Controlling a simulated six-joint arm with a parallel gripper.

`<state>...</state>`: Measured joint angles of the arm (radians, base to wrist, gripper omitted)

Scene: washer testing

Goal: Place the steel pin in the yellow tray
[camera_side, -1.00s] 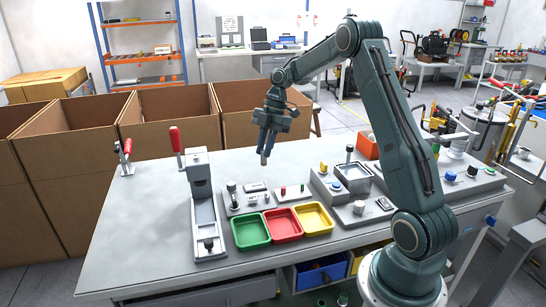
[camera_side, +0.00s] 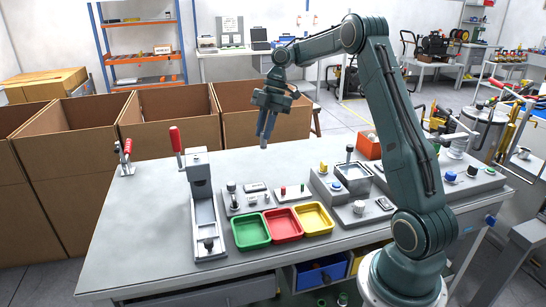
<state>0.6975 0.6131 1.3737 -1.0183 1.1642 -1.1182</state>
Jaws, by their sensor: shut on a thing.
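My gripper (camera_side: 265,138) is above the back part of the grey workbench, behind the trays and up and left of the yellow tray. Its fingers point down and are shut on a small grey piece, the steel pin (camera_side: 263,146), which shows only as a short tip below the fingers. The yellow tray (camera_side: 313,219) lies at the right end of a row of three on the bench and looks empty. The pin is well clear of the tray and the bench.
A red tray (camera_side: 283,225) and a green tray (camera_side: 251,232) sit left of the yellow one. A fixture with a red handle (camera_side: 203,210) stands further left. Grey blocks with knobs (camera_side: 341,185) stand behind and right. Cardboard boxes (camera_side: 170,119) line the back.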

